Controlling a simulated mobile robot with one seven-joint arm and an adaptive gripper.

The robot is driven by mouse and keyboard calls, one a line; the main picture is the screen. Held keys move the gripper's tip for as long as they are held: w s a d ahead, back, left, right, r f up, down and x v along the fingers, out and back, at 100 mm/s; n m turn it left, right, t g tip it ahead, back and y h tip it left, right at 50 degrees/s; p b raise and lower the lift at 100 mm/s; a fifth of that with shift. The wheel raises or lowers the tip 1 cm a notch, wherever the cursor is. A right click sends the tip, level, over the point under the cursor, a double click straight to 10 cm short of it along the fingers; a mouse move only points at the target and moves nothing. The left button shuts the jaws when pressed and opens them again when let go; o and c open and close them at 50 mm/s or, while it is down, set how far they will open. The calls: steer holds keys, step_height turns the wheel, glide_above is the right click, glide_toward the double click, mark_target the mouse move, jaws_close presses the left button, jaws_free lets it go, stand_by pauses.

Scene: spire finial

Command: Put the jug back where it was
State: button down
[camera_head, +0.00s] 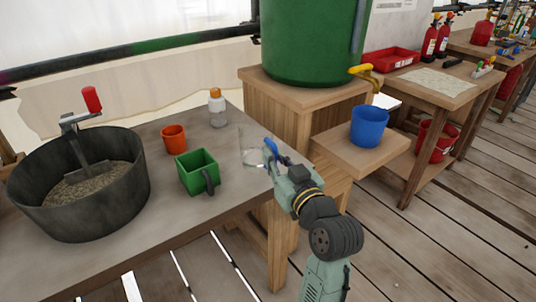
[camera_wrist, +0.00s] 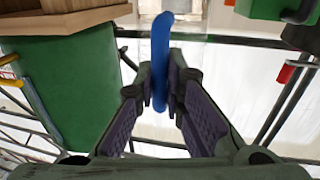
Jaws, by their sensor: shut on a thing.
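A clear jug (camera_head: 250,150) with a blue handle (camera_head: 271,149) is at the right end of the grey table (camera_head: 236,186). I cannot tell whether its base touches the tabletop. My gripper (camera_head: 274,164) reaches it from the right and is shut on the blue handle. In the wrist view the blue handle (camera_wrist: 160,62) stands between my two fingers (camera_wrist: 162,85). The see-through jug body (camera_wrist: 190,22) shows faintly beyond it at the top.
On the table are a green square mug (camera_head: 196,172), an orange cup (camera_head: 174,139), a white bottle with an orange cap (camera_head: 217,108) and a dark tub of grain (camera_head: 80,190). A blue bucket (camera_head: 369,127) stands on a wooden shelf (camera_head: 340,150) below the green barrel (camera_head: 312,45).

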steer(key=w, duration=0.2)
steer(key=w+a+p, duration=0.1)
steer(key=w, duration=0.5)
steer(key=shift+a+f+p, duration=0.25)
steer(key=shift+f+p, duration=0.05)
steer(key=shift+f, duration=1.8)
steer(key=shift+f, duration=0.15)
steer(key=shift+f, duration=0.15)
steer(key=c, duration=1.7)
jaws_free()
steer(key=shift+r, duration=0.3)
steer(key=shift+b+v, duration=1.2)
steer(key=shift+v, duration=4.8)
